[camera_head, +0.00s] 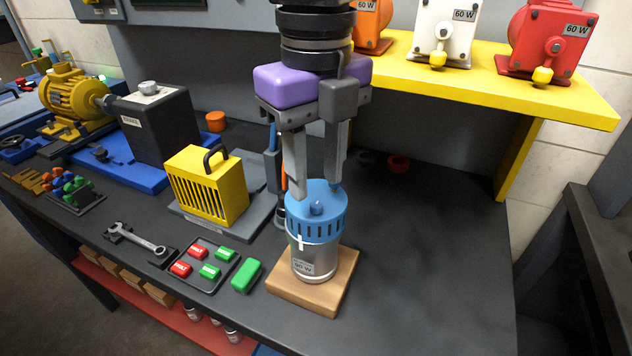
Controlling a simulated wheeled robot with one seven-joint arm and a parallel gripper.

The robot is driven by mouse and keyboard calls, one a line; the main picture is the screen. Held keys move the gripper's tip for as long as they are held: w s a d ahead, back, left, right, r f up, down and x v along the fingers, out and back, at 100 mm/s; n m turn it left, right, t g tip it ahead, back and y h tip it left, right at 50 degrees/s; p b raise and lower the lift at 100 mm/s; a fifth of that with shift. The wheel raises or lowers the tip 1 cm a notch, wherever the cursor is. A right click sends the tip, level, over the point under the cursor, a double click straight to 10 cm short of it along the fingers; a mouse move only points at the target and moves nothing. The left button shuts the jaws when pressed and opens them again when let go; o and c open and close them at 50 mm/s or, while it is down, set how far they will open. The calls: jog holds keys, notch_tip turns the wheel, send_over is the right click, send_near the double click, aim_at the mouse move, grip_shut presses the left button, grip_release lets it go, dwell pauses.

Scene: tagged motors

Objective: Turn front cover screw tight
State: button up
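A silver motor (312,258) with a "W" label stands upright on a square wooden block (340,283) on the dark bench. A blue slotted front cover (318,228) sits on its top. A small blue screw knob (316,208) sticks up from the cover's middle. My gripper (317,193) points down from above with its two grey fingers apart. The fingertips are at about the cover's top, one to the left of the knob and one to the right and slightly behind. I see a gap between the fingers and the knob; whether the tips touch the cover, I cannot tell.
A yellow slatted box (208,185) stands left of the motor, with a black tray (212,266) of red and green tags and a green block (246,276) in front. A yellow shelf (560,100) with motors overhangs at the right. The bench right of the motor is clear.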

aim_at(316, 204)
jog(key=shift+r, duration=2.45)
